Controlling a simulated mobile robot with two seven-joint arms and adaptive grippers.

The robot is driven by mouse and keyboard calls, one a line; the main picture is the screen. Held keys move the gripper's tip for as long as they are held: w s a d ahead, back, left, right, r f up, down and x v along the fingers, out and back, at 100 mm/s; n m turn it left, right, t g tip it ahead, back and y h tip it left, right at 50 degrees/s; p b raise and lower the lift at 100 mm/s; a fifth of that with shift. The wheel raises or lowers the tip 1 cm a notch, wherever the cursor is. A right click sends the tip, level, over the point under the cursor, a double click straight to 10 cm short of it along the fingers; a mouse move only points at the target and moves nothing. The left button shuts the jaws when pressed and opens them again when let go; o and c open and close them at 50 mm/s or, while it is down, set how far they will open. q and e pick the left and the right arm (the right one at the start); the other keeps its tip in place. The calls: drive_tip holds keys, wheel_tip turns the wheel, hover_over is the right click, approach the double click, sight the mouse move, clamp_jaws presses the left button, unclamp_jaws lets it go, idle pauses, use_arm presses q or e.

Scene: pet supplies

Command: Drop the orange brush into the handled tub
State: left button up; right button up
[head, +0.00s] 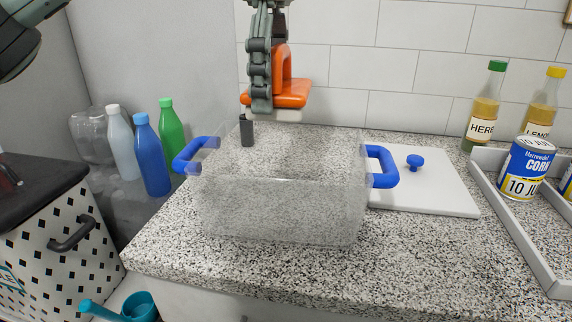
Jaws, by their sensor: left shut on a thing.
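The orange brush (291,92) has an arched orange handle and a pale bristle block underneath. My left gripper (262,100) comes down from the top and is shut on the brush, holding it in the air above the back part of the tub. The handled tub (282,212) is clear, with a blue handle on its left side and another on its right. It stands on the speckled counter and looks empty. My right gripper is not in view.
A white lid (430,190) with a blue knob lies right of the tub. Bottles stand at the back right and at the left. A small dark object (246,131) is near the tub's back left.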

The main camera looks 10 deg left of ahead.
sight(272, 127)
use_arm(q)
drive_tip(key=shift+s+f, duration=0.15)
drive_tip(key=shift+f, duration=2.7)
drive_tip(key=o, duration=1.2)
wheel_tip(272, 127, up, 12)
drive_tip(key=shift+r, duration=0.1)
